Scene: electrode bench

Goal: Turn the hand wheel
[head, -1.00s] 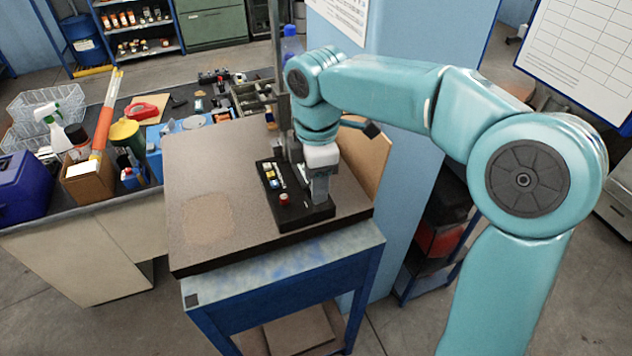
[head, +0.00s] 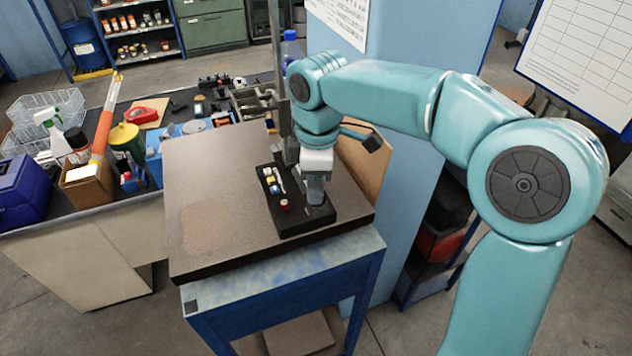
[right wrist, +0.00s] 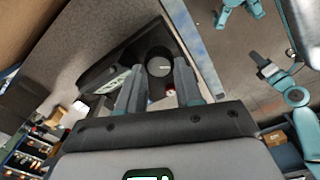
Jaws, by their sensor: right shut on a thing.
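A black base block (head: 290,224) sits on the bench top, with a red knob (head: 284,205) and small yellow, white and blue parts on it. My right gripper (head: 316,196) points down over the block's right part and hides what it holds in the head view. In the right wrist view, the gripper's two fingers (right wrist: 160,88) stand on either side of a round dark hand wheel (right wrist: 159,66), shut on it. The black block (right wrist: 108,72) also shows there, tilted in the picture. My left gripper is not seen in the head view.
The brown bench top (head: 205,165) is clear left of the block. A grey upright post (head: 278,70) stands behind my right gripper, with a blue partition (head: 405,200) to the right. A cluttered side table with a spray bottle (head: 55,128) stands at left.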

